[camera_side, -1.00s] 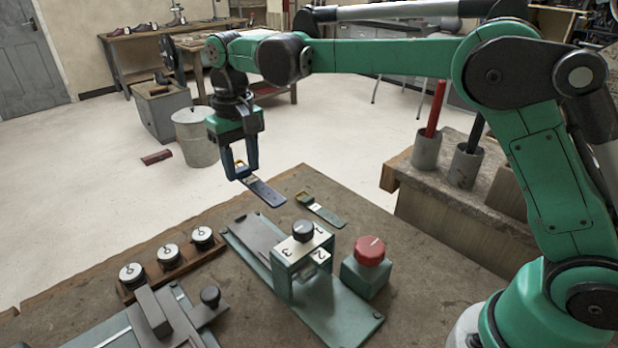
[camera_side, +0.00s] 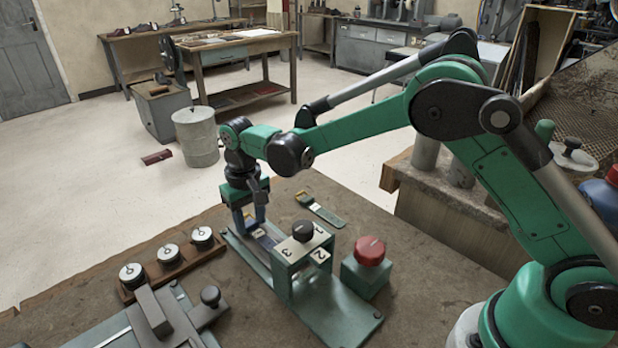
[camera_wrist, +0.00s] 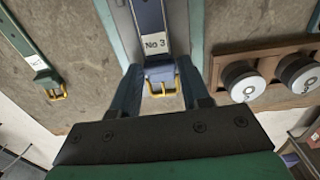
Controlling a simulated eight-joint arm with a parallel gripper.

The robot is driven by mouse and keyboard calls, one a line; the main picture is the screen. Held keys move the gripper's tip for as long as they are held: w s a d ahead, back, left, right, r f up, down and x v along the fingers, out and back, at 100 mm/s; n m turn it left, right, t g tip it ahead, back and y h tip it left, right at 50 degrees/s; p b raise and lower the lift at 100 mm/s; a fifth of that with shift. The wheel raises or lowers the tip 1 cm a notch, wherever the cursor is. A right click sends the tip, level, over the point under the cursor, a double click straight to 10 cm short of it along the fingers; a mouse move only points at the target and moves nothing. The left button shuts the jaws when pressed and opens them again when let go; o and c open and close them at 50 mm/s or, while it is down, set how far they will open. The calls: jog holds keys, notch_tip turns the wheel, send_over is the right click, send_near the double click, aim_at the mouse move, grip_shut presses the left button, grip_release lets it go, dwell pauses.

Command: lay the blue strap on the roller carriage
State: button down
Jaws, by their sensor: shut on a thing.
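In the wrist view the strap (camera_wrist: 150,14) has a "No 3" label and a brass buckle. The fingers (camera_wrist: 160,88) are shut on its buckle end. The strap runs lengthwise along the grey roller carriage (camera_wrist: 176,28) toward the stitching head. I cannot tell whether it touches the carriage. The stitcher head (camera_side: 303,254) has a black knob and number plates 1, 2 and 3.
A green strap (camera_side: 320,209) lies on the bench beside the stitcher. A red button on a green box (camera_side: 370,251) stands right of the head. A clamp fixture (camera_side: 160,318) is at the front left.

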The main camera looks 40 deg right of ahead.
aim_at(251, 222)
jog(key=shift+f, duration=0.15)
jog(key=shift+c, duration=2.1)
grip_release()
jog(key=s+d+r+t, duration=0.1)
jog(key=s+d+r, duration=0.1)
jog(key=r, duration=0.6)
jog(key=s+d+r+t, duration=0.1)
jog(key=s+r, duration=0.1)
jog(key=r, duration=0.6)
jog(key=s+d+f+t, duration=0.2)
jog(key=s+d, duration=0.1)
jog(key=s, duration=0.3)
jog(key=s+d+f+t, duration=0.2)
jog(key=s+d+t, duration=0.1)
jog(key=s, duration=0.3)
jog(key=shift+d, duration=0.25)
